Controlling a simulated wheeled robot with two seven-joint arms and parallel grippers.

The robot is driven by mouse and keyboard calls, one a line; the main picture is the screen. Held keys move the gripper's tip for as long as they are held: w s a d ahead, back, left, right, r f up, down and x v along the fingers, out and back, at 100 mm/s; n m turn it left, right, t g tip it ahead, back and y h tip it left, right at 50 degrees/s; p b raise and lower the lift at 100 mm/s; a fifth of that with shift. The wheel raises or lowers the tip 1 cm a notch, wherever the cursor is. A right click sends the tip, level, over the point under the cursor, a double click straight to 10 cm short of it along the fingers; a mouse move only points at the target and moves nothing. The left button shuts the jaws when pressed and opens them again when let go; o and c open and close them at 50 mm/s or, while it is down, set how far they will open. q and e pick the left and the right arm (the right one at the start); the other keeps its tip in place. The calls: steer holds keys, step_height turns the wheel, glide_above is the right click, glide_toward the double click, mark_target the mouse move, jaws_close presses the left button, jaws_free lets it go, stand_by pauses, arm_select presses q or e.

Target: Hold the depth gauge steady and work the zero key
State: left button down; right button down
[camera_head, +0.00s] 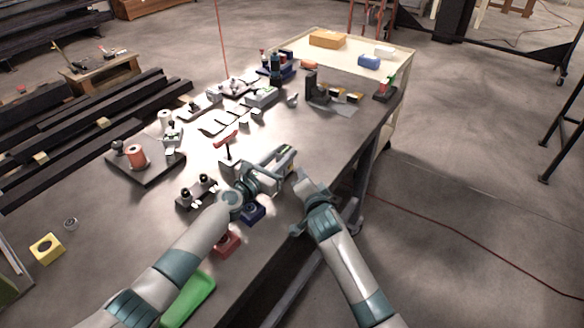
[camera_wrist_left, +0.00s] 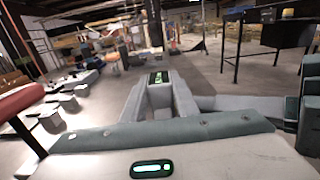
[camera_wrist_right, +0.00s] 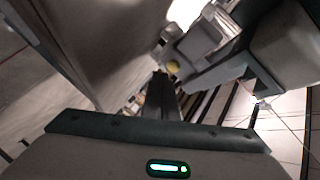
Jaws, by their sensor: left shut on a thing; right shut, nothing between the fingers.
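The depth gauge (camera_wrist_left: 158,78) shows in the left wrist view as a grey body with a dark face and green marks. My left gripper (camera_wrist_left: 158,100) is shut on it, one finger on each side. In the head view my left gripper (camera_head: 284,160) is over the table's right edge, and the gauge is hard to make out there. My right gripper (camera_head: 302,178) is just below and right of it, shut and empty. In the right wrist view a small round yellow spot (camera_wrist_right: 173,67) lies just beyond my right fingertips (camera_wrist_right: 163,80); I cannot tell whether they touch it.
The dark table (camera_head: 90,215) holds a red T-handled tool (camera_head: 226,139), a board with an orange spool (camera_head: 137,156), a red block (camera_head: 227,243), a blue block (camera_head: 253,213) and a green tray (camera_head: 190,299). A cart (camera_head: 399,58) stands at the far end.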

steer(key=shift+s+d, duration=0.75)
steer(key=shift+d, duration=0.3)
steer(key=shift+s+d, duration=0.7)
steer(key=shift+d, duration=0.35)
arm_select(q)
steer(key=c, duration=1.3)
jaws_free()
steer(key=shift+c, duration=0.2)
steer(key=shift+s+a, duration=0.15)
steer(key=shift+s+a+r, duration=0.15)
steer(key=shift+s+a, duration=0.15)
steer(key=shift+s, duration=0.15)
steer(key=v, duration=1)
steer(key=shift+s+a, duration=0.1)
steer(key=shift+s, duration=0.15)
steer(key=shift+f, duration=0.25)
